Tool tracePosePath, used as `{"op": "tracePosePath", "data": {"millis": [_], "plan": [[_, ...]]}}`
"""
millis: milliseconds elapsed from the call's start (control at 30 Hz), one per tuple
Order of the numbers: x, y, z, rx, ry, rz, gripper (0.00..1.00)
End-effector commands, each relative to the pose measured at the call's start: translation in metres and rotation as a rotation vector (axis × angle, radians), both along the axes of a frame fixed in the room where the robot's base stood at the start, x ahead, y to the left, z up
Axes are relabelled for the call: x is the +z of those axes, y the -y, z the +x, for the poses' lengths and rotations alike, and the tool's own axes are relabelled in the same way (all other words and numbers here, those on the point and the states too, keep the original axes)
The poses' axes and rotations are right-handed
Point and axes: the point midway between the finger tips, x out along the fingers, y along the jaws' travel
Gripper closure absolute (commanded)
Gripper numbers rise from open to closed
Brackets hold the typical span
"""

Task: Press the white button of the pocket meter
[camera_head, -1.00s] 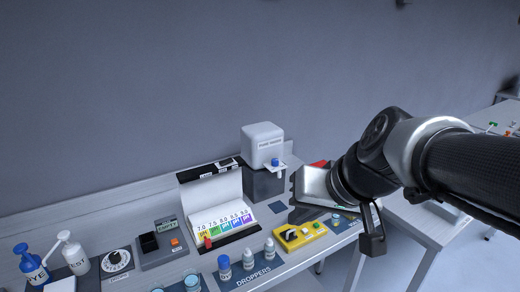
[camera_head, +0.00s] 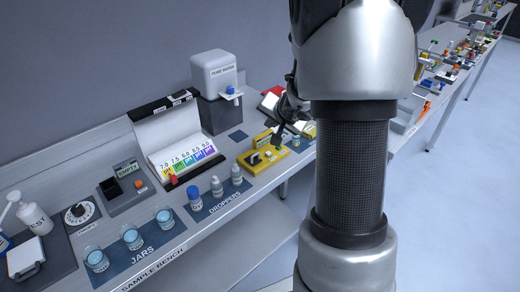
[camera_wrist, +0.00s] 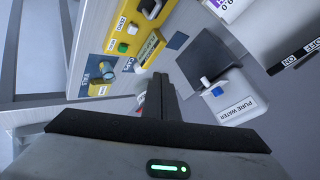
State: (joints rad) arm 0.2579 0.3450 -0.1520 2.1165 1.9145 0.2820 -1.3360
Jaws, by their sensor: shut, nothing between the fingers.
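The yellow meter body (camera_head: 262,160) lies on the bench in the head view, with a dark knob and a pale button on top. In the wrist view the yellow body (camera_wrist: 135,32) shows upper left, with a white button (camera_wrist: 132,28), a green button (camera_wrist: 123,47) and a dark knob (camera_wrist: 149,8). A slimmer yellow piece (camera_wrist: 152,46) with blurred lettering lies beside it. My gripper (camera_head: 277,141) is shut and empty, pointing down by the yellow body's far right end. In the wrist view its fingers (camera_wrist: 158,80) are close to the slimmer piece; contact cannot be told.
The pure water dispenser (camera_head: 215,85) stands behind, left of my gripper. The colour chart stand (camera_head: 165,135) is farther left. Dropper bottles (camera_head: 217,187) and jars (camera_head: 131,238) line the bench front.

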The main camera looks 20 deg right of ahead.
Motion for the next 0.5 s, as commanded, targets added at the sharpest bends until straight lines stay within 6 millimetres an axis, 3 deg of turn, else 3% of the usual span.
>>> {"op": "tracePosePath", "data": {"millis": [300, 500], "plan": [[0.0, -0.001, 0.0, 0.001, 0.001, 0.001, 1.0], [-0.01, -0.001, 0.0, 0.0, 0.001, 0.003, 1.0]]}}
